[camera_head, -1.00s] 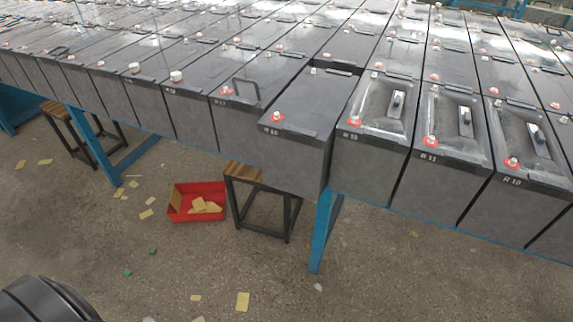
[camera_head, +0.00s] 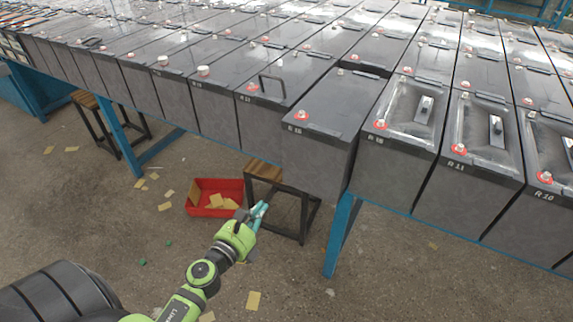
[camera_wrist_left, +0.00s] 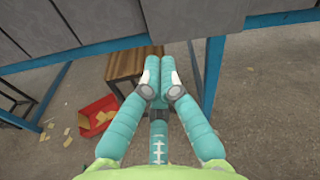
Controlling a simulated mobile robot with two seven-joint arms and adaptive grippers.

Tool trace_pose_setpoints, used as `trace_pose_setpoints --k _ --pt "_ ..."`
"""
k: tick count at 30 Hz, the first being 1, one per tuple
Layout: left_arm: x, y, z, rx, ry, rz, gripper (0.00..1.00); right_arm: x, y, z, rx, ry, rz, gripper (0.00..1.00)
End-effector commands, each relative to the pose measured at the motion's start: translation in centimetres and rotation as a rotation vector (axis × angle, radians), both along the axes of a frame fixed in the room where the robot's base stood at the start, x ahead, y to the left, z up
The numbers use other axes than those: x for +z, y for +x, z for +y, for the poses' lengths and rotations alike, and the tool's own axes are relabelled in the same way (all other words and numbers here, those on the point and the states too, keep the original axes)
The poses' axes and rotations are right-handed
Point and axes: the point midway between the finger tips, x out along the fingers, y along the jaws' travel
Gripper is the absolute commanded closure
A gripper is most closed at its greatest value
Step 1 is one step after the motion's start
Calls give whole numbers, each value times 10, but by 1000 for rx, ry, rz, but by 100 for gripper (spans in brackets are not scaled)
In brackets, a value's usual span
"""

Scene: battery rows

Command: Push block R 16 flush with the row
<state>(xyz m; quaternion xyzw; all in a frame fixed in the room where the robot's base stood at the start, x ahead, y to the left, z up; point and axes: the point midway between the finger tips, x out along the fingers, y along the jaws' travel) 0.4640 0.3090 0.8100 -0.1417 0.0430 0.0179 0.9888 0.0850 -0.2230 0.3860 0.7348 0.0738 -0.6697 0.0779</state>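Block R 16 (camera_head: 318,158) is a dark grey battery block with a red-ringed terminal and a label on its front top edge. In the head view it juts forward past the block on its left, with a dark gap behind it. The large grey face at the top of the left wrist view (camera_wrist_left: 190,18) appears to be its front. My left gripper (camera_head: 262,207), with teal fingers, is below and in front of the block, apart from it. In the left wrist view its fingertips (camera_wrist_left: 160,74) are together with nothing between them. My right gripper is not in view.
Long rows of similar blocks (camera_head: 216,113) stand on both sides on a blue-framed table (camera_head: 343,235). Below is a wooden-topped stool (camera_head: 262,171) beside a red bin (camera_head: 203,211). Yellow scraps lie on the floor. The floor in front is mostly open.

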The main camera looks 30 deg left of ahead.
Motion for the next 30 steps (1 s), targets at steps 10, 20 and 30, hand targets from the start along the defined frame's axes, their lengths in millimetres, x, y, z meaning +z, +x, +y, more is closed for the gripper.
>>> trace_pose_setpoints --k 10,20,30 --pt "53 17 1 -37 291 -90 100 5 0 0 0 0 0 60" --pt "53 84 0 -35 284 -90 100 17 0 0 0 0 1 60" --pt "50 135 0 -36 284 -87 100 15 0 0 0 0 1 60"
